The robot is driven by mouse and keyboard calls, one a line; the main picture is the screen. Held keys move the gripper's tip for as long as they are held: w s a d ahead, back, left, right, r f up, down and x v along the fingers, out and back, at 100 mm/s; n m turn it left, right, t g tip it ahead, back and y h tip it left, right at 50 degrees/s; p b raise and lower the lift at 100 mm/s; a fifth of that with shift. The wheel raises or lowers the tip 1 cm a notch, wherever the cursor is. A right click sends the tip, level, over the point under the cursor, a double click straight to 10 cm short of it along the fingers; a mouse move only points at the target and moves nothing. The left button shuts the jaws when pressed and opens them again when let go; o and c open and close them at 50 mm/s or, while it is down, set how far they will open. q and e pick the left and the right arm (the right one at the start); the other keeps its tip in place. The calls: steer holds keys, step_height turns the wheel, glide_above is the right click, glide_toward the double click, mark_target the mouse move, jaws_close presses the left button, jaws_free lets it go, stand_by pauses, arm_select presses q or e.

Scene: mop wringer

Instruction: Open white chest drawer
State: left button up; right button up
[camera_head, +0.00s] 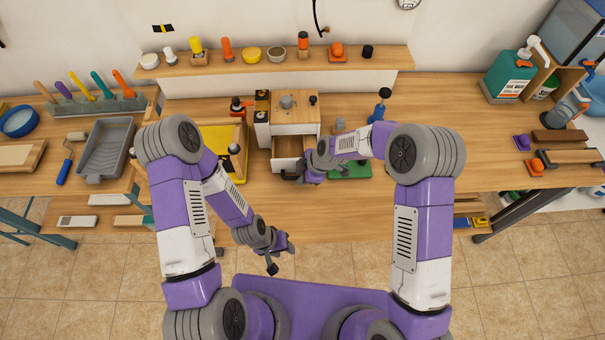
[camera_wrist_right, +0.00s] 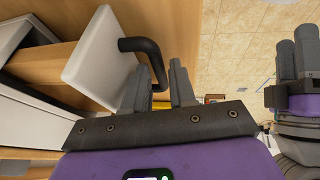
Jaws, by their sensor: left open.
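The white chest (camera_head: 292,122) stands on the workbench, with a wooden top. Its drawer (camera_head: 287,148) is pulled out toward me, and its wooden inside shows behind the front. In the right wrist view the white drawer front (camera_wrist_right: 101,58) has a black curved handle (camera_wrist_right: 146,46). My right gripper (camera_head: 296,176) is at the drawer front; in its wrist view the fingers (camera_wrist_right: 160,78) stand either side of the handle and appear closed on it. My left gripper (camera_head: 280,257) is open and empty, low in front of the bench and apart from the chest.
A yellow-edged tray (camera_head: 240,165) lies left of the chest, and a green piece (camera_head: 352,170) lies right of the drawer. A grey paint tray (camera_head: 105,150) is farther left. A shelf (camera_head: 285,63) with several small items runs behind.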

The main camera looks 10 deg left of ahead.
steer(key=v, duration=0.7)
steer(key=shift+r, duration=0.25)
steer(key=shift+d+f, duration=0.1)
steer(key=shift+d, duration=0.05)
steer(key=s+d+f+m, duration=0.8)
steer(key=f+m, duration=0.3)
steer(key=f, duration=0.1)
steer(key=s+d+f+m+g, duration=0.1)
steer(key=s+d+f+m, duration=0.15)
steer(key=s+m, duration=0.4)
steer(key=s+d+f+m, duration=0.2)
steer(key=s+f+m, duration=0.1)
steer(key=s+m, duration=0.3)
step_height(320, 180, down, 7)
steer(key=b, duration=0.7)
steer(key=shift+n+h, duration=0.3)
steer(key=shift+n, duration=0.05)
